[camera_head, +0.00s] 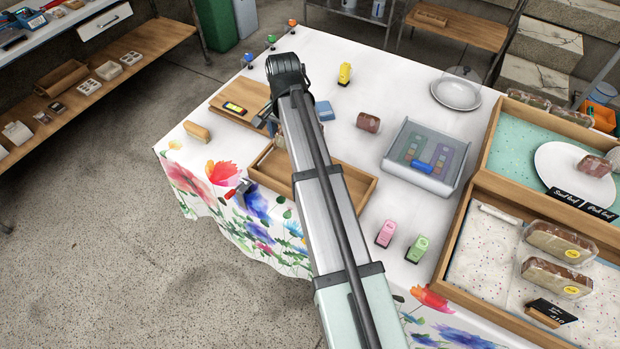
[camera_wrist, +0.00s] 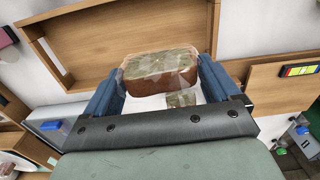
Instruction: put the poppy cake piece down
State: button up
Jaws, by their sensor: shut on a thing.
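My gripper (camera_wrist: 155,85) is shut on the poppy cake piece (camera_wrist: 158,78), a brown block with a greenish top in clear wrap. It sits between the two blue fingers, in front of the empty wooden tray (camera_wrist: 120,45) in the wrist view. In the head view my arm hides the cake piece and most of my gripper. There the tray (camera_head: 355,183) lies partly under my arm on the table. I cannot tell how high the cake piece is above the table.
A wooden board (camera_head: 225,103) with a yellow-black item lies left of my arm. A brown piece (camera_head: 368,122), a grey case (camera_head: 427,160) and pink (camera_head: 386,233) and green (camera_head: 418,248) stamp-like items stand to the right. Wooden display trays (camera_head: 460,228) fill the right side. White cloth between them is free.

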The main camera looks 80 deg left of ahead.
jog(key=shift+f, duration=5)
jog(key=shift+f, duration=0.15)
jog(key=o, duration=0.4)
notch_tip(320, 180, up, 12)
jog(key=shift+r, duration=0.2)
